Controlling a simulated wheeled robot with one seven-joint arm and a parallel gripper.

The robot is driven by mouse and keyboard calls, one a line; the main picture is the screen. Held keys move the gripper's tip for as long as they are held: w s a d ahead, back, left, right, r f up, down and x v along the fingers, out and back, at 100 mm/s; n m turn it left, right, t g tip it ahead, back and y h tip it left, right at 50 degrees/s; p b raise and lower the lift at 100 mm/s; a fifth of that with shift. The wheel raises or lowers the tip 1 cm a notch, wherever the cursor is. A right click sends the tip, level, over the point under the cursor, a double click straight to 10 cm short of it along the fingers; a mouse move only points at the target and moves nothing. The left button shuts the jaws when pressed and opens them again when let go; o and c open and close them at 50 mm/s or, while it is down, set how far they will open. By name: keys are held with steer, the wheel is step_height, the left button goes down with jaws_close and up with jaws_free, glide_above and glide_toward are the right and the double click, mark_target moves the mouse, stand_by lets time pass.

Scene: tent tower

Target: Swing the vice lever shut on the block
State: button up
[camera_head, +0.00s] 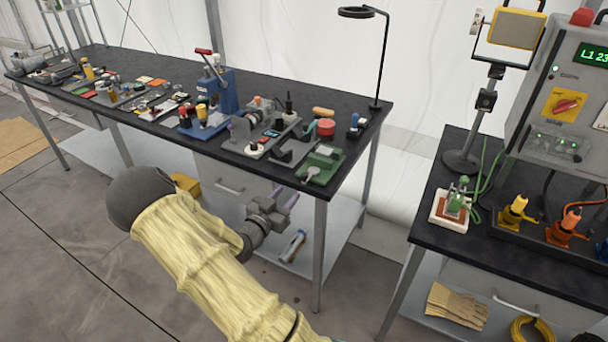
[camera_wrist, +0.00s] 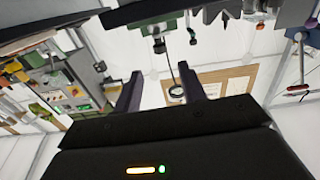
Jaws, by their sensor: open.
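A small green fixture (camera_head: 322,163) sits at the bench's front right corner; I take it for the vice. A pale lever with a rounded end (camera_head: 311,174) lies at its front. In the wrist view, which looks upside down, a green body (camera_wrist: 155,22) shows at the top, with a dark knobbed part (camera_wrist: 159,45) hanging from it. I cannot make out the block or how far the lever is swung. My gripper (camera_head: 284,199) is in front of the bench edge and below its top, apart from the fixture. Its purple fingers (camera_wrist: 160,88) are spread and empty.
The black bench (camera_head: 215,160) is crowded with tools, including a blue press with a red handle (camera_head: 222,88). A ring lamp (camera_head: 378,60) stands at its back right corner. A second table (camera_head: 440,237) with a control box (camera_head: 562,105) is at right. A gap separates the tables.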

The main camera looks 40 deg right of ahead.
mark_target(302, 178)
steer(key=p+x, duration=0.1)
steer(key=x, duration=1)
steer(key=shift+c, duration=0.4)
jaws_close()
